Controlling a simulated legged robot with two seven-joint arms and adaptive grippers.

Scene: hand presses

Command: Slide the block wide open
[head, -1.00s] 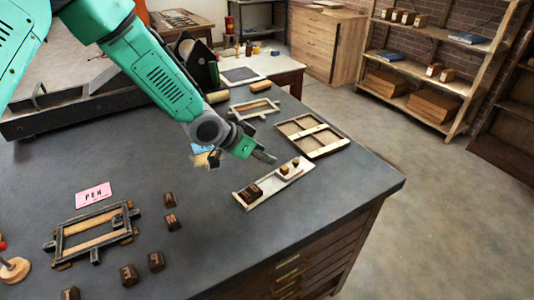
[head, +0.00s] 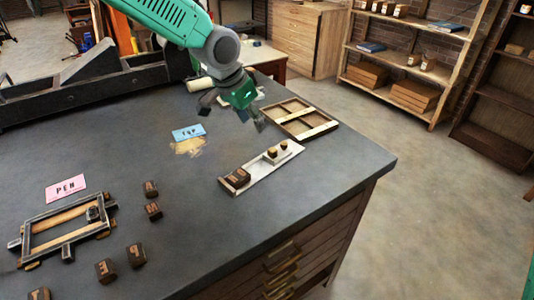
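Which piece the task calls the block is not certain. A pale narrow tray (head: 259,172) lies near the table's right edge. It holds a dark lettered block (head: 236,178) at its near left end and a pale piece with two small knobs (head: 282,151) at its far right end. A dark frame with wooden bars (head: 62,230) lies at the left of the table. My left gripper (head: 234,112) is above the table, behind the tray and apart from it. Its dark fingers are spread, with nothing seen between them. My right gripper is not in view.
A pink card reading PEN (head: 66,188), a blue card (head: 188,132) and several small lettered blocks (head: 136,255) lie on the dark table (head: 180,220). A partitioned wooden tray (head: 300,117) lies behind the pale tray. The table's middle is mostly clear.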

